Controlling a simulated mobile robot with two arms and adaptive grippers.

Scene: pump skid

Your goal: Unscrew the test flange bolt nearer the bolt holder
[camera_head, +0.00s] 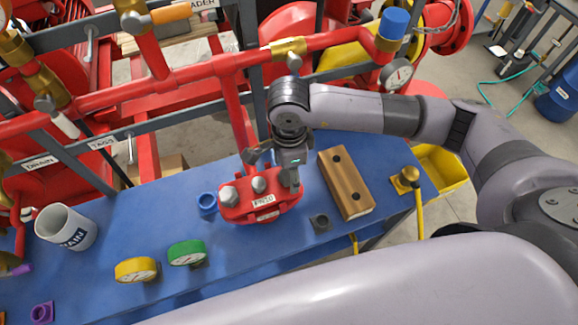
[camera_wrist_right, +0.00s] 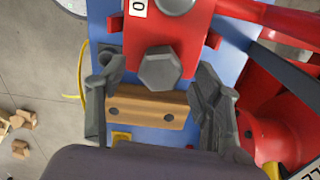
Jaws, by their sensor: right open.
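The red test flange (camera_head: 262,212) lies on the blue bench top, with a label on its front. It carries grey hex bolts: one at its left (camera_head: 228,197), one in the middle (camera_head: 259,185), and one at its right end, mostly hidden by my gripper in the head view. In the right wrist view this right-end hex bolt (camera_wrist_right: 160,69) stands between the fingers. My right gripper (camera_head: 276,170) points down over the flange's right end, open, its fingers either side of the bolt head; contact cannot be told. The wooden bolt holder (camera_head: 346,182), with two dark holes, is just right of the flange.
Red pipes (camera_head: 190,85) run behind. A yellow bin (camera_head: 440,170) is at the right.

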